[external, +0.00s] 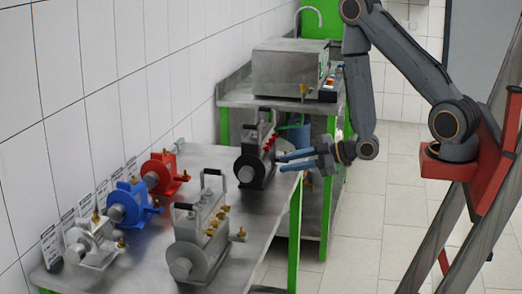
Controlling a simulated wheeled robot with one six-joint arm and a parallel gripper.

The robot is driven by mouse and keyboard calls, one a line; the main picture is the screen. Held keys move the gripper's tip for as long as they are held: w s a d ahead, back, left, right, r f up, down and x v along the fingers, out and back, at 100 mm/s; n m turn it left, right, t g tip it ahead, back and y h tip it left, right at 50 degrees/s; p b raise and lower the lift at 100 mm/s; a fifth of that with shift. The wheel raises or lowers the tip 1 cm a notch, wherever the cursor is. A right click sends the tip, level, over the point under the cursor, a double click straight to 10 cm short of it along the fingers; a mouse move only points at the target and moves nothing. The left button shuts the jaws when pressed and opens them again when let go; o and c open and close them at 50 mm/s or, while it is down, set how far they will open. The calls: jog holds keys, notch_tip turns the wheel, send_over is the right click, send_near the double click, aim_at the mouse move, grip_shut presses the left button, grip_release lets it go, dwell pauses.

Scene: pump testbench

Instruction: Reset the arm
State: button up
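My gripper (300,160) is at the end of my arm (400,65), which reaches in from the right. Its two blue-grey fingers point left and stand apart, with a gap between them and nothing seen in it. In the picture the fingertips are just right of a dark pump (254,165) with a handle and red parts. I cannot tell whether they touch it.
A metal table (150,270) with green legs holds a red pump (165,173), a blue pump (130,205), a grey pump (92,243) and a larger handled pump (200,240). Behind is a bench with a metal box (288,68). Tiled floor (360,225) is clear right of the table.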

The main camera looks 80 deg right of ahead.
jog(key=g, duration=0.1)
jog(key=w+a+f+g, duration=0.1)
jog(key=shift+a+f+m+g, duration=0.2)
jog(key=shift+f+m+g, duration=0.05)
jog(key=shift+m+g, duration=0.05)
jog(key=shift+s+a+f+m+g+h+b, duration=0.15)
jog(key=shift+a+m+g+h+b, duration=0.25)
jog(key=shift+g, duration=0.3)
jog(key=s+a+r+m+g+b, duration=0.1)
jog(key=s+a+r+m+g, duration=0.1)
jog(key=s, duration=0.5)
jog(key=s+a+r+m+g+b, duration=0.1)
jog(key=s+a+r+m+g, duration=0.2)
jog(key=s+a+g, duration=0.4)
jog(key=shift+s+a+m, duration=0.2)
jog(key=shift+a+m, duration=0.25)
jog(key=shift+m, duration=0.05)
jog(key=shift+f, duration=0.1)
notch_tip(320, 180, down, 10)
jog(key=g+b, duration=0.1)
jog(key=b, duration=0.9)
